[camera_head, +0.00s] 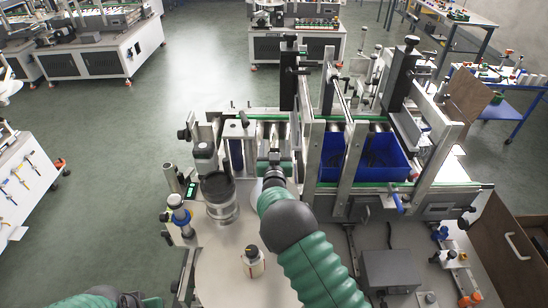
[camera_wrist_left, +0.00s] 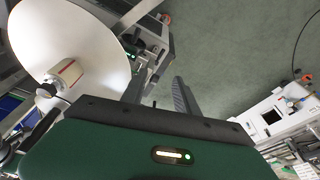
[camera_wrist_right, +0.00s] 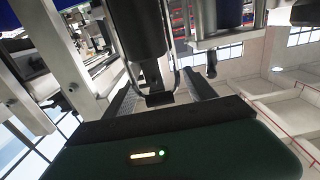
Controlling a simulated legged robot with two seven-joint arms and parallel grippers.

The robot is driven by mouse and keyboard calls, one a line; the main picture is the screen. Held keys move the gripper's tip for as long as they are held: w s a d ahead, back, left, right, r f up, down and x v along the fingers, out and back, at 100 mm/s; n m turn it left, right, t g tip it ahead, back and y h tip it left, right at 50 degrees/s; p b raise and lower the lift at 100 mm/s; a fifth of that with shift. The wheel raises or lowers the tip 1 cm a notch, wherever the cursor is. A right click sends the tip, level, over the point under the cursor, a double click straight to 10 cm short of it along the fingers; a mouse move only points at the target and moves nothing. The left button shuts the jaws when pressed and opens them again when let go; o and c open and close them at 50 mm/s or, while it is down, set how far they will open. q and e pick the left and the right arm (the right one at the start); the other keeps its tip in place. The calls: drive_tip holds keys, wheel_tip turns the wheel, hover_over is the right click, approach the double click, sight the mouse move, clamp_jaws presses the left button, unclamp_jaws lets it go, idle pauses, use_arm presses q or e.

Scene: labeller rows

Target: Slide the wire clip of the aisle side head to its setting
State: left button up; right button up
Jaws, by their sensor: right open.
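In the right wrist view, a thin wire loop, which looks like the wire clip (camera_wrist_right: 158,98), hangs below a dark cylindrical head (camera_wrist_right: 140,28) and ends in a small dark block. My right gripper (camera_wrist_right: 160,92) is open, with one finger on each side of this block; I cannot tell whether either finger touches it. In the head view my right gripper (camera_head: 275,160) is at the labelling machine, and its arm hides part of that area. My left gripper (camera_wrist_left: 158,92) is open and empty in the left wrist view, above the floor beside a round white plate (camera_wrist_left: 75,30).
A blue bin (camera_head: 335,155) sits between the machine's upright metal posts, to the right of my right gripper. A grey box (camera_head: 390,270) is on the front table. Open floor lies to the left.

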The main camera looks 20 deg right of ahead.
drive_tip(key=b+v, duration=0.4)
drive_tip(key=v, duration=1.2)
drive_tip(key=shift+b, duration=0.35)
drive_tip(key=shift+f, duration=0.1)
drive_tip(key=s+f+n+g+y+b, duration=0.1)
drive_tip(key=s+f+g+y+b, duration=0.3)
drive_tip(key=s+f+g, duration=0.55)
drive_tip(key=s+d+f+n+g, duration=0.1)
drive_tip(key=s+f+g, duration=0.1)
drive_tip(key=s, duration=0.7)
drive_tip(key=s+d+f+n+g+y, duration=0.1)
drive_tip(key=s+f+g, duration=0.2)
drive_tip(key=s, duration=0.6)
drive_tip(key=shift+s+d+f, duration=0.2)
drive_tip(key=shift+s+d, duration=0.05)
drive_tip(key=shift+s, duration=0.15)
drive_tip(key=shift+s+d, duration=0.1)
drive_tip(key=shift+s, duration=0.05)
